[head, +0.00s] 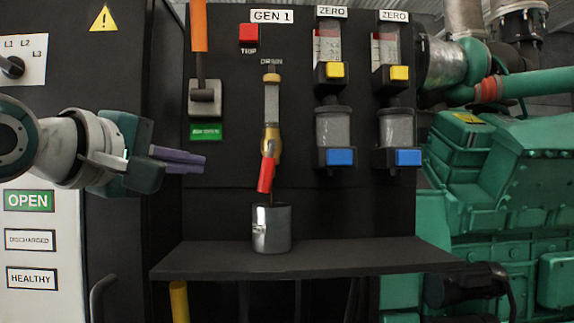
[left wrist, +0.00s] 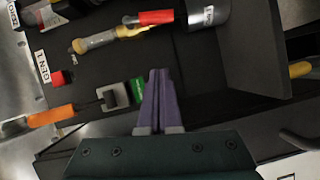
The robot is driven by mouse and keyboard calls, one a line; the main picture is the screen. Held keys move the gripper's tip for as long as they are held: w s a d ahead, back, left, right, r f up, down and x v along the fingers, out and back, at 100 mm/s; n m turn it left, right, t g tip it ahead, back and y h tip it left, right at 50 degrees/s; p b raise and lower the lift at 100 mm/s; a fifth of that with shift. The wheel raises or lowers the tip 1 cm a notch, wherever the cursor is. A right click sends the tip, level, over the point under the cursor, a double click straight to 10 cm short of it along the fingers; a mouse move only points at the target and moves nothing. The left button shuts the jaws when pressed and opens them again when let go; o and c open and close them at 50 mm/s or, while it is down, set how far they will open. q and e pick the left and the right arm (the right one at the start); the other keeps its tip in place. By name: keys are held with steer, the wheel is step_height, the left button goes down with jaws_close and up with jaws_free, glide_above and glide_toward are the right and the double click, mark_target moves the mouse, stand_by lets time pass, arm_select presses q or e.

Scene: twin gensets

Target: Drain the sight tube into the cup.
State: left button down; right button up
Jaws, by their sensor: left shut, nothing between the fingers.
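The sight tube (head: 271,103) stands upright on the dark panel under the DRAIN label; I cannot tell its liquid level. Below it is a brass valve (head: 270,140) with a red lever (head: 266,176) hanging down, slightly tilted. A thin dark line shows between the lever and the cup; I cannot tell if it is a spout or liquid. The metal cup (head: 271,232) stands upright on the shelf below the valve. My left gripper (head: 204,163) is shut and empty, left of the lever and apart from it. In the left wrist view, its purple fingers (left wrist: 158,72) are together, and the red lever (left wrist: 156,17) and cup (left wrist: 208,14) show beyond them.
The shelf (head: 335,256) juts out below the panel. An orange handle (head: 199,27) above a green label is up-left of the tube. Two gauges with yellow buttons (head: 334,70) and blue buttons (head: 341,157) are right of the tube. Green machinery (head: 500,170) fills the right side.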

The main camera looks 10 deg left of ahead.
mark_target(268, 169)
arm_select(q)
steer(key=w+d+f+p, duration=0.1)
steer(key=w+d+p, duration=0.4)
steer(key=w+p, duration=0.1)
steer(key=shift+w, duration=0.8)
steer(key=shift+w+d+f+n+b, duration=0.1)
steer(key=shift+d+f+n+b, duration=0.15)
steer(key=shift+d+n+b, duration=0.35)
